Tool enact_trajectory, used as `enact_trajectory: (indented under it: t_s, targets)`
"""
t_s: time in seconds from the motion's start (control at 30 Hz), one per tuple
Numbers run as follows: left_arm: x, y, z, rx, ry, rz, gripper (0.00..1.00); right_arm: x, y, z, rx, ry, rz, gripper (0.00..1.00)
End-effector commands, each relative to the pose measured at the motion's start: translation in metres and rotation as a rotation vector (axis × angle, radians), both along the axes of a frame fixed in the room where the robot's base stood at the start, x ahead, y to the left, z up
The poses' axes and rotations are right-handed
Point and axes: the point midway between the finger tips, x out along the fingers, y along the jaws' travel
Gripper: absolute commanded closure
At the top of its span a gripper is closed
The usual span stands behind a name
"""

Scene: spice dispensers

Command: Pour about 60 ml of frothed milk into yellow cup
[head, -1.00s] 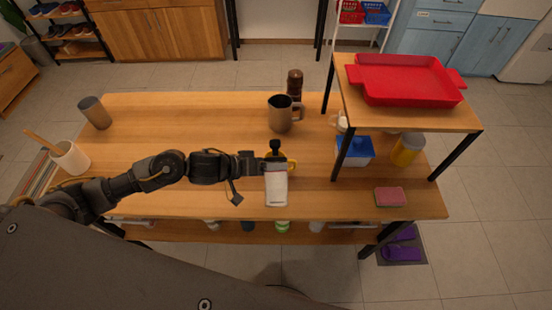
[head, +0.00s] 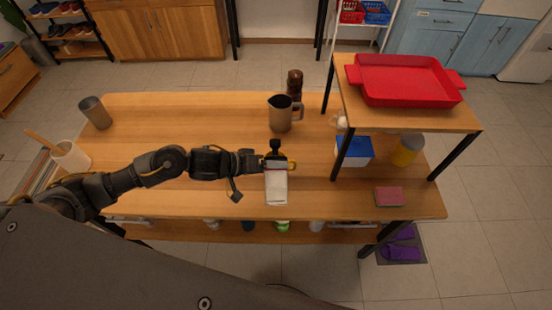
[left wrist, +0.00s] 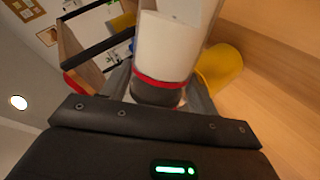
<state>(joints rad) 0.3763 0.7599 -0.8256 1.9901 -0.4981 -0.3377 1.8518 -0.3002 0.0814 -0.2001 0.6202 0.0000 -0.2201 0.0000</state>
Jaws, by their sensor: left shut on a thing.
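My left gripper (head: 272,163) is above the table's front half, shut on a white, round-sided container (head: 276,188). In the left wrist view the container (left wrist: 168,48) has a red band and a dark grey end between the fingers. It lies tipped over, nearly level, with its white part toward my body. The yellow cup (left wrist: 220,68) shows beside it, lower down. In the head view only a yellow bit of the cup (head: 291,166) shows past the gripper. The container's mouth and the cup's inside are hidden, so I cannot tell whether milk flows. My right gripper is out of view.
A metal pitcher (head: 280,115) and a dark brown bottle (head: 294,85) stand behind the gripper. A raised shelf with a red tray (head: 408,80) is at the right. A sponge (head: 389,196) lies at the right front. The left middle of the table (head: 190,125) is clear.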

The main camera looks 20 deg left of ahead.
Motion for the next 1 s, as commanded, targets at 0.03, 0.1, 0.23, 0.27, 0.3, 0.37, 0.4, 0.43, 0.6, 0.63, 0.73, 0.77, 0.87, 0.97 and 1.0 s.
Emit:
enact_trajectory:
  t_s: [0.03, 0.1, 0.23, 0.27, 0.3, 0.37, 0.4, 0.43, 0.6, 0.63, 0.73, 0.77, 0.87, 0.97, 1.0]
  targets:
    - [0.0007, -0.0001, 0.0014, -0.002, 0.001, 0.001, 0.72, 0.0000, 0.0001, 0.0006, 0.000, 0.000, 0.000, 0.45]
    - [0.0008, -0.0001, 0.0015, -0.003, 0.005, 0.001, 0.72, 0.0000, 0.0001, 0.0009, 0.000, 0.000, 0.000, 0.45]
    - [0.0013, 0.0001, 0.0021, -0.006, 0.014, 0.001, 0.72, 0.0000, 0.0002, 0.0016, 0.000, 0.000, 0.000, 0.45]
    - [0.0013, 0.0002, 0.0022, -0.006, 0.016, 0.001, 0.72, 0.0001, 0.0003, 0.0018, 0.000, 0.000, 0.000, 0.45]
    - [0.0015, 0.0002, 0.0021, -0.008, 0.019, 0.001, 0.72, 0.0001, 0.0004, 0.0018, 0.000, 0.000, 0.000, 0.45]
    - [0.0016, 0.0004, 0.0022, -0.009, 0.024, 0.001, 0.72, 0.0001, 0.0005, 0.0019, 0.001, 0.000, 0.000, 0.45]
    - [0.0016, 0.0004, 0.0022, -0.010, 0.027, 0.002, 0.72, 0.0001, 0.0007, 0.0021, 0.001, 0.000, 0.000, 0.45]
    - [0.0016, 0.0005, 0.0023, -0.011, 0.030, 0.001, 0.72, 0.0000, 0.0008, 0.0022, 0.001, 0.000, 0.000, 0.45]
    - [0.0019, 0.0007, 0.0027, -0.014, 0.041, 0.000, 0.72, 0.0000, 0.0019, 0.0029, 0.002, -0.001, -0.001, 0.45]
    - [0.0020, 0.0007, 0.0027, -0.014, 0.043, 0.001, 0.72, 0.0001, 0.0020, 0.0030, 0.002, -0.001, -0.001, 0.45]
    - [0.0024, 0.0007, 0.0030, -0.016, 0.049, 0.000, 0.72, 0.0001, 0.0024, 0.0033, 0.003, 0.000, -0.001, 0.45]
    - [0.0024, 0.0006, 0.0032, -0.017, 0.050, 0.001, 0.72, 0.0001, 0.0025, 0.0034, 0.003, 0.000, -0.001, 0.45]
    - [0.0027, 0.0006, 0.0033, -0.018, 0.055, 0.001, 0.72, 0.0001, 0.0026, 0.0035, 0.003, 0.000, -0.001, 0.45]
    - [0.0030, 0.0008, 0.0034, -0.020, 0.059, 0.001, 0.72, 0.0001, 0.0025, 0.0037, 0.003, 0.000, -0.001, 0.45]
    - [0.0030, 0.0009, 0.0035, -0.020, 0.061, 0.001, 0.72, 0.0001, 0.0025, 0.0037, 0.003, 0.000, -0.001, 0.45]
